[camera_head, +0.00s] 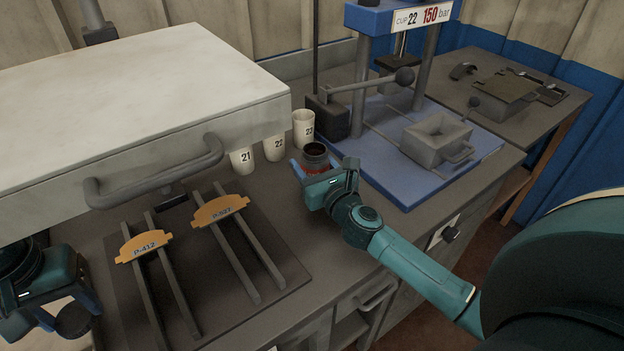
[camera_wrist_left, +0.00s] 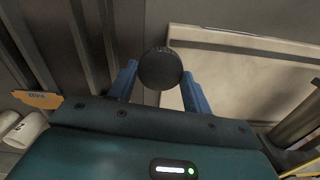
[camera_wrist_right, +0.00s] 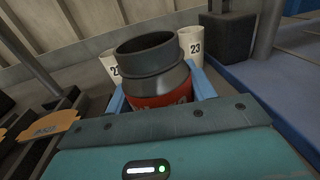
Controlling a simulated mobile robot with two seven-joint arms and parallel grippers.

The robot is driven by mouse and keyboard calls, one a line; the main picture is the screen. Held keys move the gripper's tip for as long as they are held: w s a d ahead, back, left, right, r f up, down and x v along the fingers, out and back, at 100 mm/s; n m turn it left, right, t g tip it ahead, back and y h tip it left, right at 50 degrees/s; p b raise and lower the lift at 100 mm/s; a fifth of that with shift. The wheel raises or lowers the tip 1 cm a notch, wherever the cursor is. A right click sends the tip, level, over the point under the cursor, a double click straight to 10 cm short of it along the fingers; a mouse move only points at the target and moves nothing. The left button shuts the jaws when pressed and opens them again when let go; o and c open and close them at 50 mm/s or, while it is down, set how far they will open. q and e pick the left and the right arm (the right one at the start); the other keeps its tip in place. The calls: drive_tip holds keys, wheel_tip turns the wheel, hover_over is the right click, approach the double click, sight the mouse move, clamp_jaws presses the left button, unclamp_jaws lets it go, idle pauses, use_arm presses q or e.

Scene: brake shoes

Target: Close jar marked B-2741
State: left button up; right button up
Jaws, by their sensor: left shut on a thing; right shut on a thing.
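A dark grey jar (camera_head: 315,156) with a red label stands upright and uncapped on the bench. It fills the right wrist view (camera_wrist_right: 155,75). The label's marking is not readable. My right gripper (camera_head: 314,170) is shut around the jar, with a blue finger on each side. My left gripper (camera_head: 70,312) is at the lower left of the head view, far from the jar. In the left wrist view a round dark lid (camera_wrist_left: 160,68) sits between its blue fingers. The lid also shows in the head view (camera_head: 74,322).
White cups 21 (camera_head: 242,160), 22 (camera_head: 274,149) and 23 (camera_head: 303,129) stand behind and left of the jar. A blue press (camera_head: 440,165) stands right of it. A large pale box with a handle (camera_head: 150,95) overhangs the rails with orange tags (camera_head: 220,211).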

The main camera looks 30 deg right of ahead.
sight(73, 316)
drive_tip(key=shift+r, duration=0.1)
